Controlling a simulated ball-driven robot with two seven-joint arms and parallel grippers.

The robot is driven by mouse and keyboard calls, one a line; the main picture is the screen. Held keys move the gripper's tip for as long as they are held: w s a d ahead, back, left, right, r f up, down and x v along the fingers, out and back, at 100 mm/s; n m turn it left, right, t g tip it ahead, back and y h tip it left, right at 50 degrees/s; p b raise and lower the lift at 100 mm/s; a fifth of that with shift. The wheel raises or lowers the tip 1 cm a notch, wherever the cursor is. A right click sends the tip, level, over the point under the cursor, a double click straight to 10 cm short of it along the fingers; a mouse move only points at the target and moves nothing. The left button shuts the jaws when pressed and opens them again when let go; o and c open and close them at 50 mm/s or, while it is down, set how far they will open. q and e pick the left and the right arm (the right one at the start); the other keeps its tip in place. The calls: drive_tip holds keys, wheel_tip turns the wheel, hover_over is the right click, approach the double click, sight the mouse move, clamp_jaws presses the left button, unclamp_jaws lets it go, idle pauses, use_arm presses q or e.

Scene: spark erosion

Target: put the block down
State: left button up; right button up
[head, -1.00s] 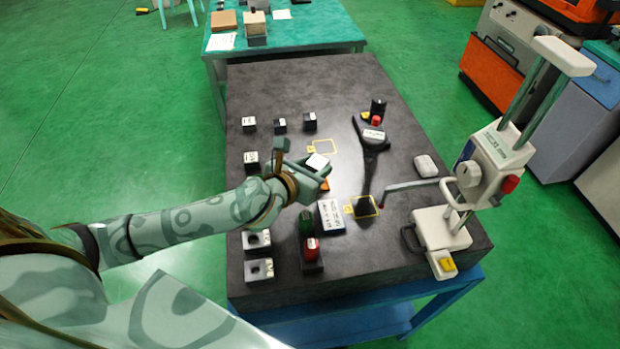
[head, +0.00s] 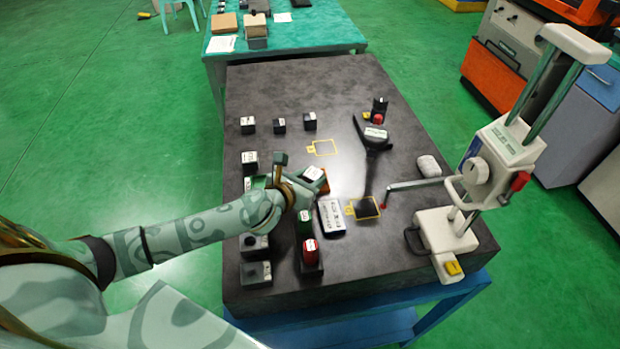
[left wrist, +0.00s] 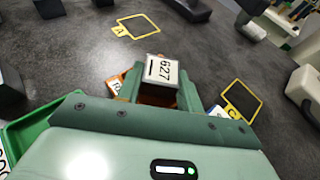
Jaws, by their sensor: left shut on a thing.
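In the head view the white-topped block (head: 313,173) shows at my left gripper (head: 309,182), over the dark stone table (head: 285,90). My left gripper is shut on it. I cannot tell whether its underside touches anything. A yellow square marked A (head: 322,147) lies beyond it, and a yellow square marked C (head: 364,207), dark inside, lies to its right. My right gripper is not in view.
An orange thing (left wrist: 116,82) is close beside the gripper, partly hidden. A green tray (left wrist: 38,128) lies to the left. A blue-and-white box (head: 331,217) and red cylinder (head: 310,250) stand nearer. A height gauge (head: 445,235) stands right. Dark blocks (head: 248,125) line the far left.

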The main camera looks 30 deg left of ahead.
use_arm(q)
drive_tip(key=shift+f, duration=0.15)
drive_tip(key=o, duration=1)
drive_tip(key=shift+c, duration=0.2)
drive_tip(key=shift+r, duration=0.25)
drive_tip(key=p+v, duration=0.1)
drive_tip(key=v, duration=1.1)
drive_tip(key=shift+s+f+p, duration=0.1)
drive_tip(key=shift+f+p, duration=0.05)
drive_tip(key=shift+p, duration=0.15)
drive_tip(key=shift+f, duration=0.1)
